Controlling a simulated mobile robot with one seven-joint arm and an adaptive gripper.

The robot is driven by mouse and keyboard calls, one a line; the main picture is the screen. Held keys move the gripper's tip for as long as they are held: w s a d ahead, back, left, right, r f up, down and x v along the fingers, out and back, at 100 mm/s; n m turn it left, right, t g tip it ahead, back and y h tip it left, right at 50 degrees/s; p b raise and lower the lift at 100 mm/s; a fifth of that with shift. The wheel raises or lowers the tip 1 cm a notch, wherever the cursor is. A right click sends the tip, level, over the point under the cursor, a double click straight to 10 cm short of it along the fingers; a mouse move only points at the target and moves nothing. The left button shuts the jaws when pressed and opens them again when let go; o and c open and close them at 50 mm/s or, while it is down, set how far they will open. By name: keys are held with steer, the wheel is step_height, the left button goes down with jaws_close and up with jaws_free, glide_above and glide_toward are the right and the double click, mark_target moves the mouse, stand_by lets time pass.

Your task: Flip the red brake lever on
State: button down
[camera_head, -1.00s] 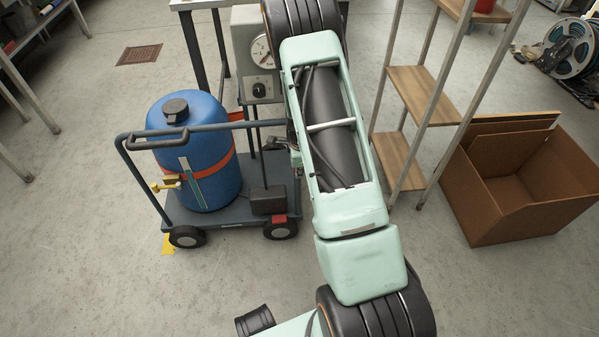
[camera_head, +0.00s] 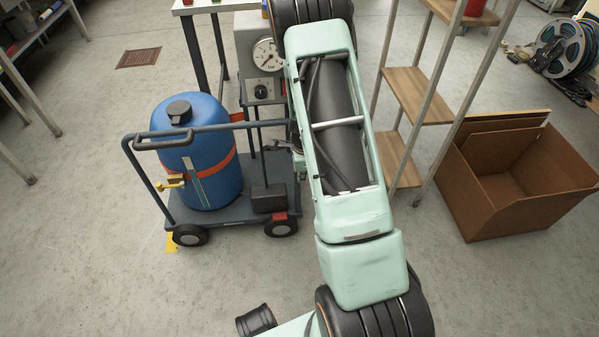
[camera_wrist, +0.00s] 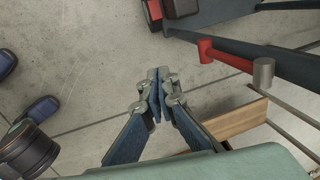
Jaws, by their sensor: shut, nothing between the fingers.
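A red lever (camera_wrist: 228,57) with a grey cylindrical end shows in the wrist view, right of centre. It lies beside a dark blue-grey edge. I take it to be the brake lever. My gripper (camera_wrist: 157,73) is shut and empty in the middle of the wrist view. It appears left of the lever and apart from it; the depth between them is unclear. A small red piece (camera_head: 281,217) sits at the cart's deck corner there, above a wheel.
The wheeled cart (camera_head: 230,211) carries a blue tank (camera_head: 222,150) left of my arm. A grey gauge box (camera_head: 263,90) stands behind. To the right are a shelf rack (camera_head: 418,95) and an open cardboard box (camera_head: 480,210). The front left floor is clear.

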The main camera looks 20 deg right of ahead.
steer(key=s+a+r+p, duration=0.1)
steer(key=s+r, duration=0.2)
steer(key=s, duration=0.2)
steer(key=shift+a+r, duration=0.25)
steer(key=shift+r, duration=0.15)
